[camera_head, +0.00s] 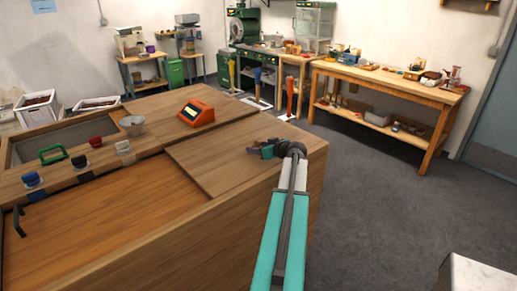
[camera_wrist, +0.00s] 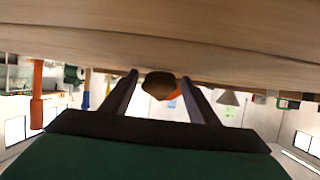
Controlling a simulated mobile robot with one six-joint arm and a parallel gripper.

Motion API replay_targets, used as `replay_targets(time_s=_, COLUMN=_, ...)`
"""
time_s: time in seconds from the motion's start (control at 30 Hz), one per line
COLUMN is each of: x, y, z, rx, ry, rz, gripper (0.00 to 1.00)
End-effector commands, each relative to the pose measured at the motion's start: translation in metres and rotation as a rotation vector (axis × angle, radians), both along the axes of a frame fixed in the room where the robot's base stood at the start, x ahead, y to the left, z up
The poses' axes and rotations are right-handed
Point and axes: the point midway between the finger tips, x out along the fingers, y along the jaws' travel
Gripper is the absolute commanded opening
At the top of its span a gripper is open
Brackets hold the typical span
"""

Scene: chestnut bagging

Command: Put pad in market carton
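My gripper (camera_head: 254,149) is low over the near right corner of the wooden counter. In the wrist view, which is upside down, its two dark fingers (camera_wrist: 159,75) stand apart. A small brown rounded thing (camera_wrist: 157,87) shows between the fingertips, with a visible gap on each side; I cannot tell what it is or how far beyond the tips it lies. I cannot pick out the pad for certain in either view. No carton is clearly recognisable as the market carton. Two white crates (camera_head: 98,101) with brown contents stand beyond the counter at the left.
The wooden counter (camera_head: 120,225) carries an orange device (camera_head: 197,113), a grey cone-shaped cup (camera_head: 132,125), a green-handled item (camera_head: 53,154) and several small cups. A wooden workbench (camera_head: 400,92) with goods stands at the back right. Grey floor (camera_head: 385,185) is open between.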

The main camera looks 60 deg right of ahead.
Motion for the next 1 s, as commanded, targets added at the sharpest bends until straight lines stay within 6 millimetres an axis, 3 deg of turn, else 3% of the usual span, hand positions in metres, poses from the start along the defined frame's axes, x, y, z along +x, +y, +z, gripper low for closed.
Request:
replay_targets(time_s=0.47, x=0.0, y=0.0, z=0.004, rx=0.0, ry=0.0, rz=0.0, gripper=0.54)
replay_targets(time_s=1.0, x=-0.064, y=0.027, z=0.028, rx=-0.002, ry=0.0, rz=-0.001, gripper=0.54)
